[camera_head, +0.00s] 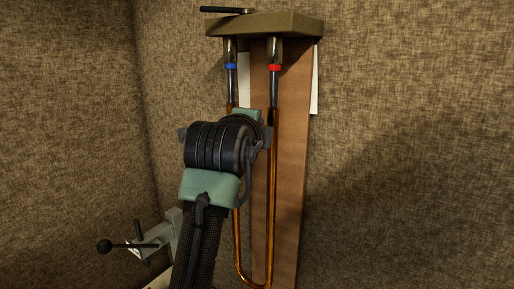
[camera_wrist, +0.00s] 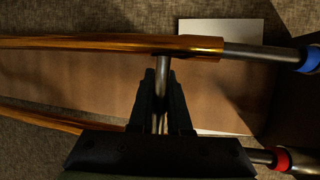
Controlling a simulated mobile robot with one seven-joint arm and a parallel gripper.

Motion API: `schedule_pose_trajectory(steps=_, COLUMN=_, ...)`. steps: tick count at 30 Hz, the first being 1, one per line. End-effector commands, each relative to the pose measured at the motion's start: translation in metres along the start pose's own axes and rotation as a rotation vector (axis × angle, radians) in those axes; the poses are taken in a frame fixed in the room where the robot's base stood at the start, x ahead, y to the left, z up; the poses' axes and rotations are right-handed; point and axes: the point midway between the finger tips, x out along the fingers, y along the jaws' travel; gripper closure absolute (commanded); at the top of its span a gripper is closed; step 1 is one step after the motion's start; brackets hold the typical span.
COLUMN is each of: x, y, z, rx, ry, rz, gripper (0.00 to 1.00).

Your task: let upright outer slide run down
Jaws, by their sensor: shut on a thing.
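The outer slide (camera_head: 272,190) is a brass U-shaped tube hanging upright, its bow at the bottom, in front of a brown board. Its upper ends sit around two silver inner tubes, one with a blue band (camera_head: 231,67) and one with a red band (camera_head: 275,68). In the wrist view, the outer slide (camera_wrist: 120,43) runs across the picture, with the bare inner tube (camera_wrist: 255,53) leaving its end. My gripper (camera_wrist: 158,88) is shut on the slide's silver cross brace (camera_wrist: 163,70), between the two legs. In the head view, my wrist hides the brace and the fingertips.
An olive clamp block (camera_head: 265,24) with a black lever (camera_head: 225,10) holds the inner tubes at the top of the brown board (camera_head: 291,170). Fabric-covered walls are behind; the right side is clear.

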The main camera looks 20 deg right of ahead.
Motion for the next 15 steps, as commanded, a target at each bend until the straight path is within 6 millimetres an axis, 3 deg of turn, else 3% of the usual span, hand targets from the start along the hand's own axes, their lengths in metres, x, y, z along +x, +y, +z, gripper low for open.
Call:
schedule_pose_trajectory(steps=1, x=-0.002, y=-0.011, z=0.001, rx=0.001, ry=0.000, rz=-0.003, gripper=1.00)
schedule_pose_trajectory(steps=4, x=-0.003, y=-0.018, z=0.001, rx=0.000, ry=0.000, rz=-0.004, gripper=1.00)
schedule_pose_trajectory(steps=15, x=-0.004, y=-0.022, z=0.002, rx=-0.001, ry=0.000, rz=-0.003, gripper=1.00)
